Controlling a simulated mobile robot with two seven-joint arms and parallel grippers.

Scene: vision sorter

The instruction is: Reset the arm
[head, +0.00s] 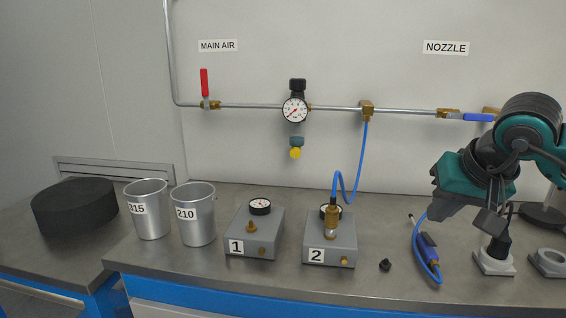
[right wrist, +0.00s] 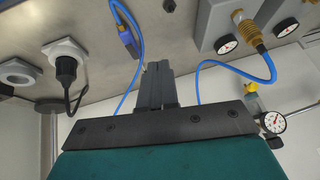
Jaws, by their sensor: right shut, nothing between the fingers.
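My right gripper (head: 489,222) hangs above the right part of the bench, tilted downward, its arm coming in from the right. In the right wrist view its dark fingers (right wrist: 154,86) are together with nothing between them. Below and around it in the head view are a blue air nozzle (head: 429,246) lying on the bench and a black piece (head: 496,249) in a white holder (head: 493,264). I see no contact with them, but the gap to the black piece is hard to judge. My left gripper is out of view.
Box 1 (head: 241,246) and box 2 (head: 317,255) stand mid-bench; a blue hose (head: 357,185) links box 2 to the wall pipe. Two metal cups (head: 194,222) and a black round block (head: 75,204) are at left. A small black knob (head: 385,265) and grey holder (head: 548,263) are at right.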

